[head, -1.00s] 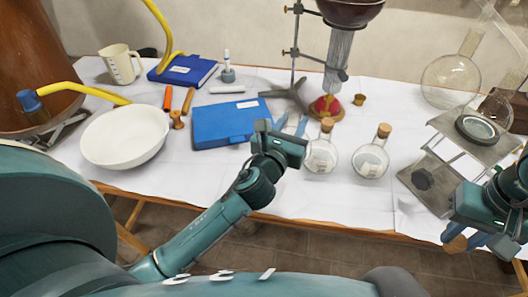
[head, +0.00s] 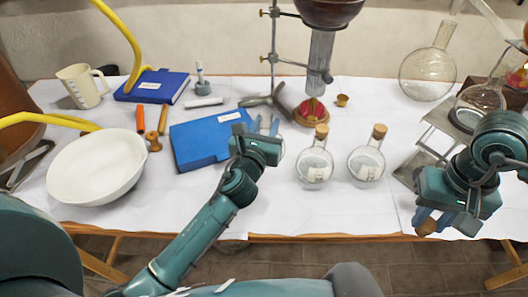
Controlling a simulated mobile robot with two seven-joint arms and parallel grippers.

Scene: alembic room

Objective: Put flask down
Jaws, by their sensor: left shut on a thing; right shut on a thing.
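My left gripper (head: 267,126) is shut, fingers pointing away, right of the blue folder. A sliver of clear rounded glass, apparently a flask (head: 282,150), shows beside it; the gripper hides the rest. I cannot tell whether its base touches the table. My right gripper (head: 431,220) is shut on a brown cork stopper (head: 426,227) near the table's front right edge. Two round corked flasks with labels, the left flask (head: 313,168) and the right flask (head: 366,166), stand upright on the white cloth between the grippers.
A blue folder (head: 200,146) and a white bowl (head: 97,168) lie left. A retort stand (head: 273,50) rises behind. A metal stand (head: 437,140) and large flask (head: 428,72) are right. Clear cloth (head: 330,208) lies in front of the corked flasks.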

